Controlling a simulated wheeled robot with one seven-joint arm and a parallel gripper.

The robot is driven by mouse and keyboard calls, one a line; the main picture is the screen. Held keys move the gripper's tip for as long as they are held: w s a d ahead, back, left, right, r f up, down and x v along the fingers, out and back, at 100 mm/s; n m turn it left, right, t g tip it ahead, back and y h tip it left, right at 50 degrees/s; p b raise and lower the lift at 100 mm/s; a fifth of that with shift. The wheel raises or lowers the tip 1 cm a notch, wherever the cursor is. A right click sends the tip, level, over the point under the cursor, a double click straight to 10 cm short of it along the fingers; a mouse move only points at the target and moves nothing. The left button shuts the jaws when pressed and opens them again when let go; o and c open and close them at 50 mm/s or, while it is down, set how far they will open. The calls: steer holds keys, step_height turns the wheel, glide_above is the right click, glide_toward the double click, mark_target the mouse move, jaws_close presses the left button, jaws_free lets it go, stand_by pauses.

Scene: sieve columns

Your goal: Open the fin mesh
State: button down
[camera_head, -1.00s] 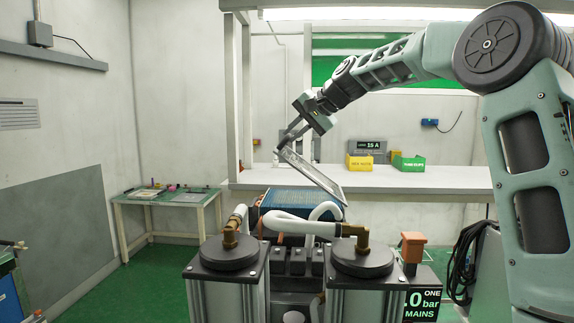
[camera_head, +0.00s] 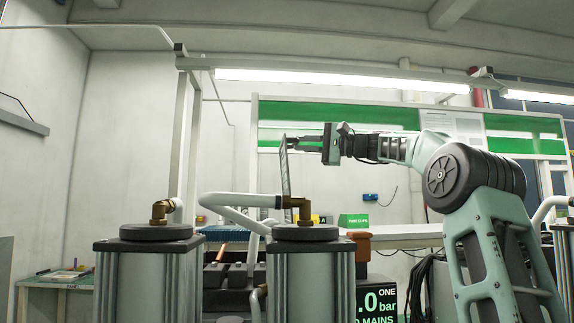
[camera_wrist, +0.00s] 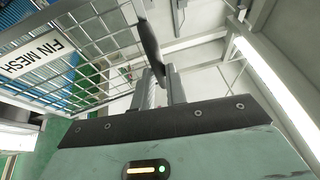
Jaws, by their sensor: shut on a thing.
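The fin mesh (camera_head: 285,168) is a thin framed grid panel. In the head view it stands nearly upright and shows almost edge-on, with its lower end hidden behind the brass fitting. In the wrist view the mesh (camera_wrist: 92,45) fills the upper left, with a "FIN MESH" label on it. My gripper (camera_head: 294,144) is at the panel's upper part, coming from the right. In the wrist view my gripper's fingers (camera_wrist: 159,88) are closed around a dark handle (camera_wrist: 149,42) beside the mesh frame. The blue finned block (camera_head: 217,233) sits low behind the columns.
Two grey columns with black caps (camera_head: 147,233) and (camera_head: 306,233) stand in front, with brass fittings and a white hose (camera_head: 240,200). An orange-brown knob (camera_head: 360,240) is right of them. A bench (camera_head: 410,233) with a green box (camera_head: 353,220) stands behind.

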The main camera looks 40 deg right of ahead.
steer(key=shift+m+t+y, duration=0.4)
steer(key=shift+m+t, duration=0.2)
steer(key=shift+t, duration=0.3)
steer(key=shift+s+d+f+b, duration=0.25)
steer(key=shift+s+d+b, duration=0.15)
steer(key=shift+d+b, duration=0.25)
steer(key=shift+s+d+f+b, duration=0.2)
steer(key=shift+s+d+b, duration=0.2)
steer(key=shift+d+b, duration=0.25)
steer(key=shift+s+d+f+b, duration=0.25)
steer(key=shift+s+d+b, duration=0.2)
steer(key=shift+b, duration=0.25)
steer(key=c, duration=1.4)
jaws_free()
steer(key=shift+w+d, duration=0.1)
steer(key=b+v, duration=0.4)
steer(key=v, duration=1.3)
steer(key=shift+d, duration=0.15)
